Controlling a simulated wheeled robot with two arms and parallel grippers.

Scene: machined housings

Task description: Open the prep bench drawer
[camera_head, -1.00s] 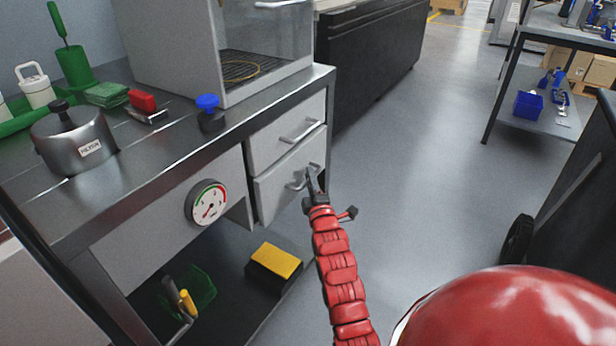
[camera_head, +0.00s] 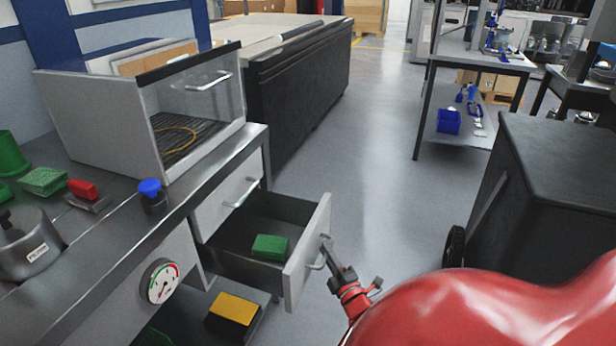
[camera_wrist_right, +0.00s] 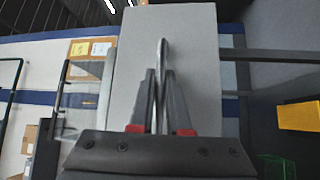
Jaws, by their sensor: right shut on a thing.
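The prep bench (camera_head: 130,245) stands at the left in the head view. Its lower drawer (camera_head: 309,258) is pulled well out, and a green block (camera_head: 270,247) lies inside it. The upper drawer (camera_head: 222,209) is closed. My right gripper (camera_head: 333,258) is at the front of the open drawer, shut on its handle (camera_head: 318,265). In the right wrist view the two fingers (camera_wrist_right: 159,105) close on the upright bar of the handle (camera_wrist_right: 161,65) before the pale drawer front (camera_wrist_right: 190,60). My left gripper is not in view.
A glass-fronted cabinet (camera_head: 200,100), a blue-topped item (camera_head: 150,188) and a red-handled item (camera_head: 84,190) stand on the bench. A yellow-topped block (camera_head: 234,308) sits below. A black cart (camera_head: 550,210) stands at the right. The grey floor between is free.

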